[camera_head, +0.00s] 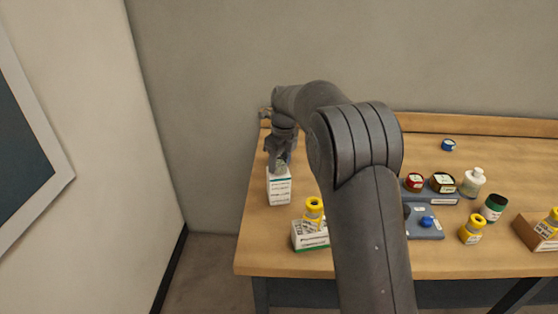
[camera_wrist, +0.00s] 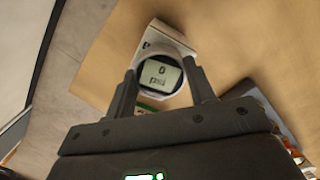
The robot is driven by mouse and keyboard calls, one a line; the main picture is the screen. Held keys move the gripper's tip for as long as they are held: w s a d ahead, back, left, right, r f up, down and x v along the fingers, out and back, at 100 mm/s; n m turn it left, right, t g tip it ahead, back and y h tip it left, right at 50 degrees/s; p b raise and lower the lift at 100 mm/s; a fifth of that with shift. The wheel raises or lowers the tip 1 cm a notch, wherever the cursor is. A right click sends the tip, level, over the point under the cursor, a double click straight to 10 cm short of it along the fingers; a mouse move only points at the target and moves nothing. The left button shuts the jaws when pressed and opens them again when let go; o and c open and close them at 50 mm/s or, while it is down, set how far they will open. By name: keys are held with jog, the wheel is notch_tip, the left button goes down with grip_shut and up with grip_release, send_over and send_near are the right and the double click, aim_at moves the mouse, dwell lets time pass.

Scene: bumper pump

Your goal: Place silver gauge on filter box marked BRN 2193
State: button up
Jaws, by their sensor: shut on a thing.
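My gripper (camera_head: 279,152) reaches down at the left end of the table. In the wrist view its fingers (camera_wrist: 160,80) are closed on both sides of the silver gauge (camera_wrist: 158,76), whose round face reads "0 psi". In the head view the gauge is mostly hidden by the gripper. A white filter box (camera_head: 279,189) with a green stripe stands upright right below the gripper. Its white top (camera_wrist: 166,34) shows under and beyond the gauge in the wrist view. I cannot tell whether the gauge touches it. Its marking is too small to read.
A second white-and-green box (camera_head: 312,242) lies nearby with a yellow-topped bottle (camera_head: 314,208) on or behind it. Blue-grey trays (camera_head: 433,235), several jars and a brown box (camera_head: 530,232) fill the right side. My arm hides the table's middle.

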aim_at(283, 164)
jog(key=shift+f, duration=0.1)
jog(key=o, duration=1.1)
jog(key=shift+c, duration=0.2)
notch_tip(283, 164, up, 12)
jog(key=d, duration=0.1)
jog(key=shift+s+d, duration=0.15)
jog(key=shift+s, duration=0.3)
jog(key=s+d+r+n+t, duration=0.1)
jog(key=s+d+r+n, duration=0.2)
jog(key=s+d+n, duration=0.45)
jog(key=s+d+r+n+t, duration=0.1)
jog(key=s+d+r+n, duration=0.3)
jog(key=s, duration=0.6)
jog(key=s+d+f+n+t, duration=0.1)
jog(key=s+d+f+n, duration=0.1)
jog(key=s, duration=0.5)
jog(key=s+d+f+n+t, duration=0.1)
jog(key=s+d+f+n, duration=0.1)
jog(key=s+n, duration=0.5)
jog(key=s+d+f+n+h, duration=0.1)
jog(key=s+d+f+n, duration=0.1)
jog(key=s+f+n, duration=0.2)
jog(key=s, duration=0.3)
jog(key=shift+s+f+t, duration=0.25)
jog(key=shift+f+t, duration=0.1)
jog(key=shift+t, duration=0.05)
